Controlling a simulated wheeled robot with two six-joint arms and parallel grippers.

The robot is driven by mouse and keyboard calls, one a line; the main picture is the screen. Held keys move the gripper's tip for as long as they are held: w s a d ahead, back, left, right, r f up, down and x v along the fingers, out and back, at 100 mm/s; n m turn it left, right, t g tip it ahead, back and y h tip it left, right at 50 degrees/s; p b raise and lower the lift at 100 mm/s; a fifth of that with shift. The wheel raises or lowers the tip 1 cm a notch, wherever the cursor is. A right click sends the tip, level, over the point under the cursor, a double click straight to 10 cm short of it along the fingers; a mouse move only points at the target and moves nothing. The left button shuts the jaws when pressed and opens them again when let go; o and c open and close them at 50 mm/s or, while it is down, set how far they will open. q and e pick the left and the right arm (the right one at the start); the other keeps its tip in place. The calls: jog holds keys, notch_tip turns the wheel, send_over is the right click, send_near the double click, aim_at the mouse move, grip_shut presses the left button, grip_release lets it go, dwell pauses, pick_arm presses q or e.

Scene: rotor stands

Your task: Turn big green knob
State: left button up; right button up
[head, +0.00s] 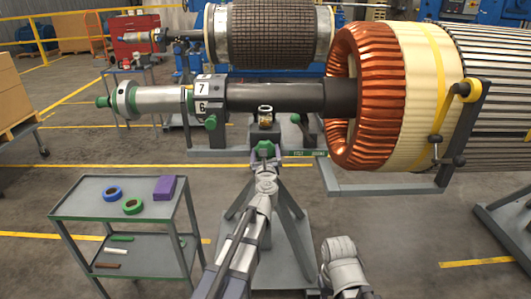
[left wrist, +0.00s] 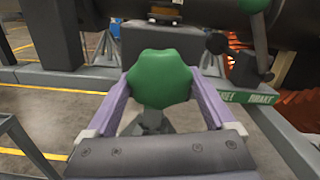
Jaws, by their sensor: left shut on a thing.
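The big green knob (head: 264,147) stands at the top of the grey stand, below the dark shaft, in the middle of the head view. It fills the centre of the left wrist view (left wrist: 160,80) as a rounded, lobed green grip. My left gripper (head: 264,156) reaches it from the front. Its two purple fingers (left wrist: 160,92) lie on either side of the knob and are shut on it. The knob's lower part and stem are partly hidden by the gripper. My right gripper does not show; only part of my right arm is at the bottom of the head view.
A dark shaft (head: 275,97) runs above the knob to the copper-wound rotor (head: 360,95). A small green-topped lever (left wrist: 252,65) and a green label strip (left wrist: 248,97) are right of the knob. A grey cart (head: 80,213) with tape rolls stands at left.

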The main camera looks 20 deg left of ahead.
pick_arm(q)
jog(key=shift+s, duration=0.1)
jog(key=o, duration=1.1)
jog(key=v, duration=0.7)
jog(key=shift+s+d, duration=0.15)
jog(key=shift+s, duration=0.25)
